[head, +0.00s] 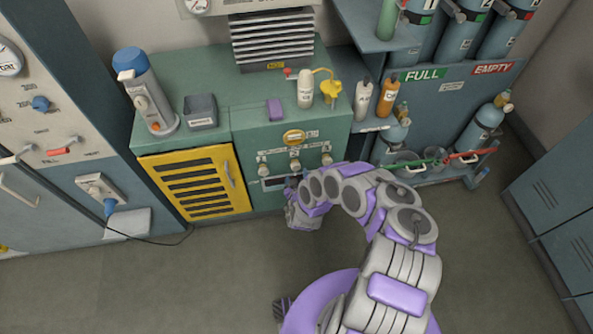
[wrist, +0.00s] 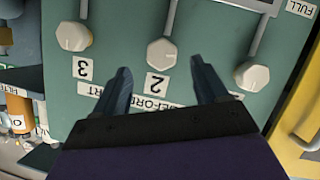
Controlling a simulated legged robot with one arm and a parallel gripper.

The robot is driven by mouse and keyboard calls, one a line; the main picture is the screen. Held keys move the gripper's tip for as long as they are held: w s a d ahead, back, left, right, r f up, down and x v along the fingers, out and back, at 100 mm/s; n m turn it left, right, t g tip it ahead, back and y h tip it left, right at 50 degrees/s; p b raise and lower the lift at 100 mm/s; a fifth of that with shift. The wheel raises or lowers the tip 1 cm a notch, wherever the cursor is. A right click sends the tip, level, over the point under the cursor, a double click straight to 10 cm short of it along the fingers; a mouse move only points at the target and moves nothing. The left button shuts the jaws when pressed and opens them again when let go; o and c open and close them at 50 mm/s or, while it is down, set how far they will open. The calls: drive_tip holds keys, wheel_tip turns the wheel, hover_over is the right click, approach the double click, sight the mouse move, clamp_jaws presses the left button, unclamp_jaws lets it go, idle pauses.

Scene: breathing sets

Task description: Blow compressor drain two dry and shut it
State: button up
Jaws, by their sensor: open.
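The green compressor (head: 225,120) has a row of three pale drain knobs on its front. In the wrist view, upside down, the drain two knob (wrist: 161,52) is a whitish knob above a label "2". The drain three knob (wrist: 74,36) is to its left, and another knob (wrist: 252,75) is to its right, its number hidden. My gripper (wrist: 161,72) is open and empty, its dark fingers apart on either side of the "2" label, with the knob just beyond the tips. In the head view my gripper (head: 291,184) is low at the compressor front, partly hidden by my arm.
A yellow louvred door (head: 200,180) is left of the knobs. A grey bin (head: 200,111), a purple block (head: 274,110) and a white bottle (head: 305,88) stand on top. Cylinders (head: 460,35) are racked at right. The floor (head: 130,285) at front left is clear.

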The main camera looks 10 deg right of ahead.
sight(296, 168)
drive_tip(key=x, duration=0.2)
drive_tip(key=b+x, duration=0.1)
drive_tip(key=x, duration=0.2)
drive_tip(key=shift+w+a+f+b, duration=0.25)
drive_tip(key=shift+w+a+b, duration=0.05)
drive_tip(key=shift+w+d+f, duration=0.1)
drive_tip(key=shift+w+d, duration=0.35)
drive_tip(key=shift+w, duration=0.15)
drive_tip(key=shift+a, duration=0.15)
drive_tip(key=shift+c, duration=0.2)
drive_tip(key=shift+a, duration=0.1)
drive_tip(key=c, duration=0.3)
drive_tip(key=shift+s, duration=0.1)
drive_tip(key=c, duration=0.7)
drive_tip(key=shift+d+m+y, duration=0.25)
drive_tip(key=shift+m+y, duration=0.15)
drive_tip(key=shift+m, duration=0.1)
drive_tip(key=shift+a+m+y, duration=0.15)
drive_tip(key=shift+m+y, duration=0.15)
drive_tip(key=shift+m, duration=0.3)
drive_tip(key=shift+f, duration=0.1)
drive_tip(key=o, duration=1)
